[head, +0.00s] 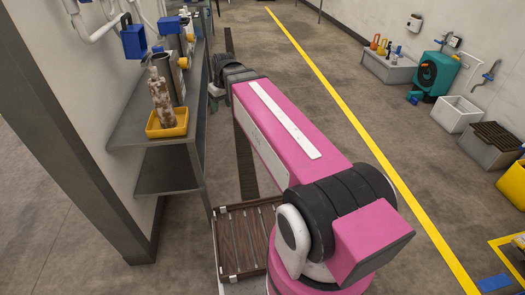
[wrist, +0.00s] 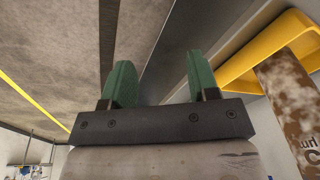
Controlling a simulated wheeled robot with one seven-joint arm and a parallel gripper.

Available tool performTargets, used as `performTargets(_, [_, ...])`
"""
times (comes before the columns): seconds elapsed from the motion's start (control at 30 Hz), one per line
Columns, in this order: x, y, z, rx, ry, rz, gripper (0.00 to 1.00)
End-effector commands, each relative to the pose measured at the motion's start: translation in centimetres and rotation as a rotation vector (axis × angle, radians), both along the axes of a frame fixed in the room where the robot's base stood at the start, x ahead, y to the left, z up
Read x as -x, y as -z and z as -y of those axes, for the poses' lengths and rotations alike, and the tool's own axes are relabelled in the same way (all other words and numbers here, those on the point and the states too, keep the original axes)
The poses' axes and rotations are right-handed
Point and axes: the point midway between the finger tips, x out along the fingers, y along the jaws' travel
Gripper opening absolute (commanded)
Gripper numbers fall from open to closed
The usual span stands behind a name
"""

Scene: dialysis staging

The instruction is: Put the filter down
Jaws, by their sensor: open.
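A white, brown-stained cylinder with a narrow top, which looks like the filter (head: 161,98), stands in a yellow tray (head: 155,131) at the near end of the grey shelf. In the wrist view the stained filter (wrist: 297,95) is at the right edge, partly cut off, with the yellow tray (wrist: 235,72) beside it. My gripper (wrist: 158,82) has two green fingers spread apart with nothing between them. It is apart from the filter, to its left in the wrist view.
The grey shelf unit (head: 168,182) has a lower board and stands against the wall. A grey metal cylinder (head: 178,80) and blue-and-white fittings are behind the filter. A brown slatted platform (head: 245,238) is on the floor.

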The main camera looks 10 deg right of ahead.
Motion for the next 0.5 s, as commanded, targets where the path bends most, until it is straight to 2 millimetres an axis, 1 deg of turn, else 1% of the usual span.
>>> performTargets(0.03, [0.9, 2.0, 1.5, 0.010, 0.042, -0.017, 0.55])
performTargets(0.2, [3.1, 7.5, 5.7, 0.037, 0.174, -0.059, 0.55])
performTargets(0.4, [6.5, 13.4, 10.2, 0.072, 0.322, -0.106, 0.55])
performTargets(0.5, [8.1, 15.7, 11.9, 0.085, 0.382, -0.125, 0.55])
